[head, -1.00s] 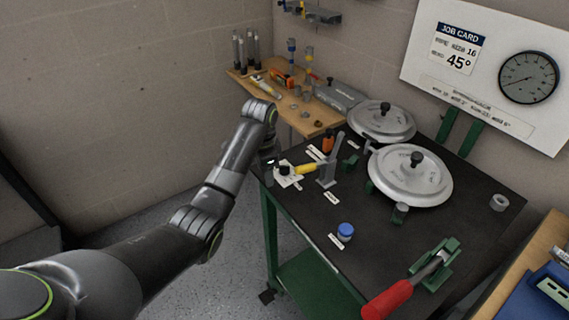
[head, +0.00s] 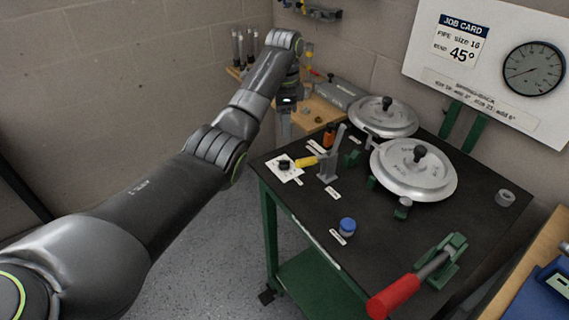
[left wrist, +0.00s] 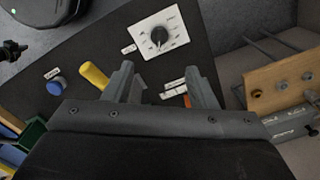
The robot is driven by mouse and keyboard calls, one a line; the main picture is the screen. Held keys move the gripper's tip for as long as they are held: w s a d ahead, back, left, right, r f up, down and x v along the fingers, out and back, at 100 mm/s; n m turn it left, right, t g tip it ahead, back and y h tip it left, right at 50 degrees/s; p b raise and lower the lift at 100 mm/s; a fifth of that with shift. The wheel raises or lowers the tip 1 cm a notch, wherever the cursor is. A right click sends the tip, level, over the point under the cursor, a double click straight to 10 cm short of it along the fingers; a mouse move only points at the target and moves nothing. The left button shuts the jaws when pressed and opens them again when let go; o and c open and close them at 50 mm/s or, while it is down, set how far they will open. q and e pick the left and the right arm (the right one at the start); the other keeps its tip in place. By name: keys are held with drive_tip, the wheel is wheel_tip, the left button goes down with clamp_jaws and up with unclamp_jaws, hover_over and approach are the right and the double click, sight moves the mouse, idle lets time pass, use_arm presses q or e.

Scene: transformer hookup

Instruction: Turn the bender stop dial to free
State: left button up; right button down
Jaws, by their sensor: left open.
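The stop dial is a black knob (head: 284,165) on a white square plate (head: 291,175) at the left corner of the black bench top. In the left wrist view the knob (left wrist: 158,36) and its marked plate (left wrist: 171,22) show beyond the fingertips; the markings are too small to read. My left gripper (head: 285,128) is raised above and behind the dial, apart from it. In the left wrist view its two fingers (left wrist: 160,80) stand apart with nothing between them. My right gripper is not in view.
A yellow-handled lever (head: 306,162) stands just right of the dial. A blue knob (head: 347,226), round metal bender dies (head: 414,170) and a red-handled lever (head: 394,296) are on the bench. A wooden shelf (head: 318,112) with tools lies behind.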

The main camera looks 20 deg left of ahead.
sight(284, 164)
use_arm(q)
wheel_tip(284, 164, down, 13)
drive_tip(key=shift+f+p, duration=0.1)
drive_tip(key=shift+p, duration=0.3)
drive_tip(key=shift+c, duration=0.4)
drive_tip(key=c, duration=0.9)
